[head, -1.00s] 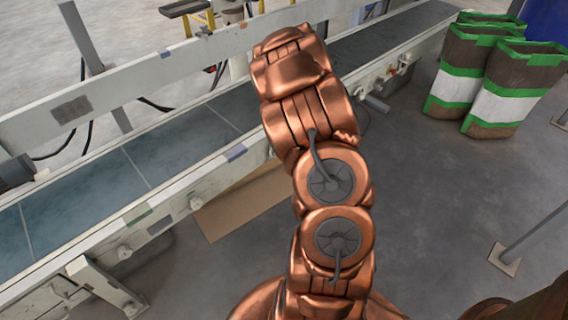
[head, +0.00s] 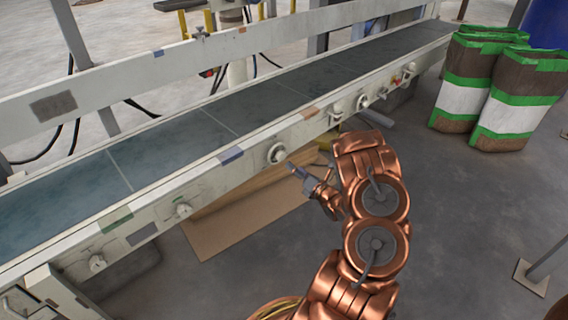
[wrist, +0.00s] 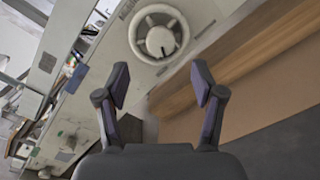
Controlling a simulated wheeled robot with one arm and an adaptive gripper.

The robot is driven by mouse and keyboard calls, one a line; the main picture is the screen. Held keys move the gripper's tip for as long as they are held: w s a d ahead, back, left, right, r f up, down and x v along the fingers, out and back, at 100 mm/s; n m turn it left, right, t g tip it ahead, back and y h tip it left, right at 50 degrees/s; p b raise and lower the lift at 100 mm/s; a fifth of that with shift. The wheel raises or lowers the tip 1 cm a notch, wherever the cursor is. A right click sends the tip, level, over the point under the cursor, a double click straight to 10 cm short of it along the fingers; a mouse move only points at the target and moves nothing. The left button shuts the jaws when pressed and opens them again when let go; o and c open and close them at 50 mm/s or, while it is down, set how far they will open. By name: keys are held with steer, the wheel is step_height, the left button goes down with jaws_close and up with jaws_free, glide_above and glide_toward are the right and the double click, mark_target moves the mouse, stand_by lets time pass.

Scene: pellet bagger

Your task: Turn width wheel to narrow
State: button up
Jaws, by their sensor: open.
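A round pale wheel (head: 277,153) with a thick rim is mounted on the side rail of the conveyor, just past a blue patch. In the wrist view the wheel (wrist: 158,38) shows a ring-shaped rim and a light hub, near the top centre. I cannot read a label on it. My gripper (head: 296,169) is just right of and below the wheel in the head view, pointing at the rail. In the wrist view my gripper (wrist: 161,85) is open and empty, its fingers apart below the wheel and not touching it.
The conveyor (head: 170,143) runs diagonally, with smaller knobs (head: 183,210) and other controls (head: 363,101) along its rail. A cardboard sheet (head: 235,222) lies on the floor below. Brown, green and white bags (head: 463,80) stand at right. Grey floor between is clear.

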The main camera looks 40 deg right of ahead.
mark_target(283, 157)
steer(key=shift+w+d+b, duration=0.25)
steer(key=shift+w+b, duration=0.1)
steer(key=shift+w, duration=1.55)
steer(key=shift+w+d+b, duration=0.2)
steer(key=shift+w+b, duration=0.1)
steer(key=shift+w, duration=1.55)
steer(key=shift+c, duration=0.3)
steer(key=c, duration=1.1)
